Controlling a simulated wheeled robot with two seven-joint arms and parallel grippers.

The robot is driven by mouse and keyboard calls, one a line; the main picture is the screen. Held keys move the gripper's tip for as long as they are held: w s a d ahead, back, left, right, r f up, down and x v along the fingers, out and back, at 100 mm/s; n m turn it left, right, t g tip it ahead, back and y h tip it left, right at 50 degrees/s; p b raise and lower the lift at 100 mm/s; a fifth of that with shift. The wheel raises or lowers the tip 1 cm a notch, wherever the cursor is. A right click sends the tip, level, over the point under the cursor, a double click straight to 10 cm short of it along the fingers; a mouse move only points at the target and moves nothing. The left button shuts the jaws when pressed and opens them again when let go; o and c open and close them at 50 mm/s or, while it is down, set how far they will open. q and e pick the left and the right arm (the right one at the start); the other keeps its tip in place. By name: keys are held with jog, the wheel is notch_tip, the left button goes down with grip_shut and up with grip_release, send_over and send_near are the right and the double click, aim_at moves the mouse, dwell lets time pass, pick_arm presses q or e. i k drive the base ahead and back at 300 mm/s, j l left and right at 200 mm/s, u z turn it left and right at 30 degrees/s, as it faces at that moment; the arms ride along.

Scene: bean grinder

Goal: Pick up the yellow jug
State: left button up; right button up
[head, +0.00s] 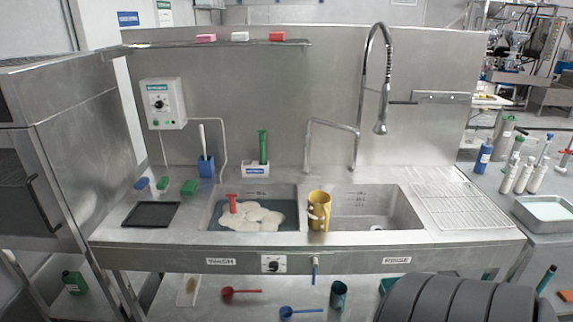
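The yellow jug (319,198) stands upright near the divider between the two sink basins, by the front rim. Pale brownish patches show on its side; I cannot tell whether they are dirt or part of it. Neither of my grippers is in view, and nothing is seen touching the jug. Large dark grey ribbed segments, probably my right arm, fill the bottom right corner and hide part of the lower shelf.
The left basin (290,222) holds foamy water with a red-handled tool (232,203). A drying rack (460,205) lies right, a black tray (150,214) left.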

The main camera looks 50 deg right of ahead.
aim_at(318, 210)
jog(key=z, duration=1.8)
jog(key=i+l+z, duration=0.1)
jog(key=i+l, duration=0.15)
jog(key=i, duration=0.35)
jog(key=i+l+z, duration=0.15)
jog(key=i, duration=0.45)
jog(key=i+l+z, duration=0.1)
jog(key=i, duration=0.5)
jog(key=l, duration=0.1)
